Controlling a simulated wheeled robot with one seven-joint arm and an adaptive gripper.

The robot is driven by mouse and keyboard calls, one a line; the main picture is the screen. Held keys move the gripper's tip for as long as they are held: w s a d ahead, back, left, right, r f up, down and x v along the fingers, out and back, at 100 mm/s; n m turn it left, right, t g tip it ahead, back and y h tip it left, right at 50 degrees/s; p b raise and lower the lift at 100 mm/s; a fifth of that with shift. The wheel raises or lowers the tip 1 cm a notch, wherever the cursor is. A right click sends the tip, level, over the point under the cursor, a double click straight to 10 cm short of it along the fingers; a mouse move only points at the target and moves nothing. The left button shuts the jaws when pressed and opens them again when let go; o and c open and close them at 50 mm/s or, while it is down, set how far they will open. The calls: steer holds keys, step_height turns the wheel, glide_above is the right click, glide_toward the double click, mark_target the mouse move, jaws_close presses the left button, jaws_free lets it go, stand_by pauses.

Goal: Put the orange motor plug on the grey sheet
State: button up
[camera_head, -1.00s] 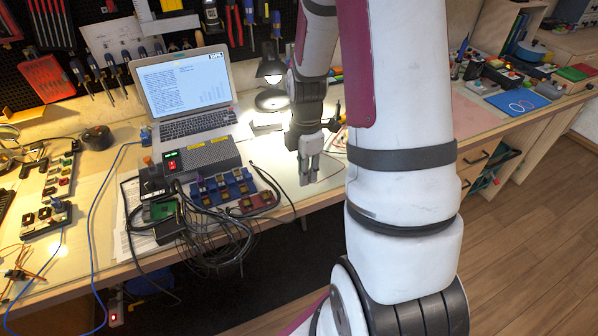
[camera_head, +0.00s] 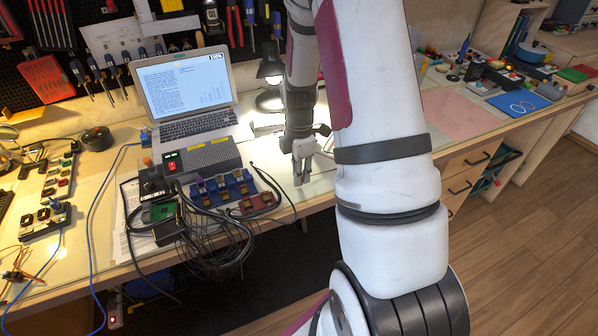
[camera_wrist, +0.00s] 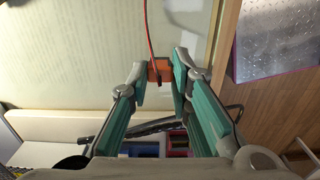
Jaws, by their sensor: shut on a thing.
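My gripper (camera_head: 299,178) points down at the table's front part, right of the cable bundle. In the wrist view its fingers (camera_wrist: 161,79) are closed on the small orange motor plug (camera_wrist: 160,68), with a red and black cable running up from it. The plug is too small to make out in the head view. A pale greyish patch (camera_head: 322,166) lies on the table just right of the gripper and may be the grey sheet; its outline is unclear and my arm partly covers that area. I cannot tell whether the plug touches the table.
Blue and red terminal blocks (camera_head: 222,188) and a tangle of black cables (camera_head: 215,240) lie left of my gripper. A laptop (camera_head: 186,95) and lamp (camera_head: 271,75) stand behind. A pink sheet (camera_head: 455,115) lies to the right. The table's front edge is close.

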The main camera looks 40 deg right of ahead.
steer(key=o, duration=0.8)
steer(key=s+a+r+m+p, duration=0.1)
steer(key=a+r+m, duration=0.15)
steer(key=r, duration=0.75)
steer(key=s+a+r+m, duration=0.1)
steer(key=s+a+r, duration=0.15)
steer(key=r, duration=0.65)
steer(key=s+a+r+m+t, duration=0.1)
steer(key=s+a+r+m, duration=0.2)
steer(key=s+a, duration=0.2)
steer(key=s+a+r+m+t, duration=0.1)
steer(key=s+a+r+m, duration=0.2)
steer(key=s, duration=0.4)
steer(key=s+a+r+m, duration=0.3)
steer(key=s+a+m, duration=0.2)
steer(key=s+a, duration=0.1)
steer(key=shift+s+a+t, duration=0.4)
steer(key=shift+s, duration=0.1)
